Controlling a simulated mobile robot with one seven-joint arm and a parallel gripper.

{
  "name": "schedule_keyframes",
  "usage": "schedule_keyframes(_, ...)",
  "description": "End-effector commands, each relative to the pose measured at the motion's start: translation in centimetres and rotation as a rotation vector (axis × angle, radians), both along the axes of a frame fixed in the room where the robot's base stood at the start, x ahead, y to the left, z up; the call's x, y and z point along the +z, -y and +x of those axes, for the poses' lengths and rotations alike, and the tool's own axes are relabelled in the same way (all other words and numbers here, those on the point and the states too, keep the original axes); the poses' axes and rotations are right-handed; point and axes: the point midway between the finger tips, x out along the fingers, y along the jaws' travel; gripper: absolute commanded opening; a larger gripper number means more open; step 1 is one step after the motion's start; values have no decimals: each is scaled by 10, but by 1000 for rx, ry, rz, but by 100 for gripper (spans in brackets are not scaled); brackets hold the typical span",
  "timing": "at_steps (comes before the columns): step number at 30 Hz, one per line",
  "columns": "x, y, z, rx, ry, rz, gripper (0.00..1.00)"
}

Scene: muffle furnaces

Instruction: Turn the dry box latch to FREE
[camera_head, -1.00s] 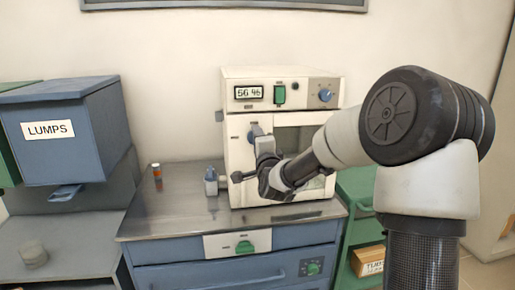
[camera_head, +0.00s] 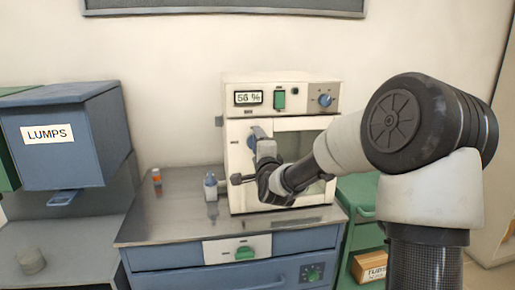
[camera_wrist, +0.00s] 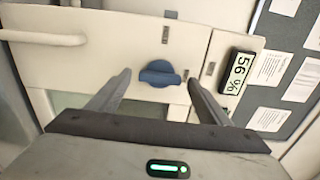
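The dry box (camera_head: 236,170) is a cream cabinet on the metal bench top, with a windowed door and a display (camera_head: 248,98) reading 56 %. Its blue latch (camera_head: 257,132) is at the upper left of the front, partly hidden behind my gripper (camera_head: 264,147). In the wrist view the blue latch knob (camera_wrist: 160,74) lies between the two fingertips of my gripper (camera_wrist: 159,77). The fingers are spread, with a visible gap on both sides of the knob. The small labels by the latch are too small to read.
A blue knob (camera_head: 325,100) and a green switch (camera_head: 279,98) are on the box's upper panel. A pale bar handle (camera_wrist: 45,38) shows in the wrist view. A small bottle (camera_head: 211,187) and an orange-and-grey vial (camera_head: 157,181) stand on the bench to the left.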

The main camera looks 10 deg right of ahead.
Motion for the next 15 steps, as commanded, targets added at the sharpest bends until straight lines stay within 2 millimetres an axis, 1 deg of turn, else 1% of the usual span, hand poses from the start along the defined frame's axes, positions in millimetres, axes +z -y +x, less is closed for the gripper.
schedule_keyframes(5, 0, 0, -1, 1, 0, -1, 72)
schedule_keyframes(8, 1, 0, -9, 0, 1, -3, 72)
schedule_keyframes(11, 1, 0, -24, 1, 0, -5, 72)
schedule_keyframes(15, 2, 0, -57, 0, 0, -6, 72)
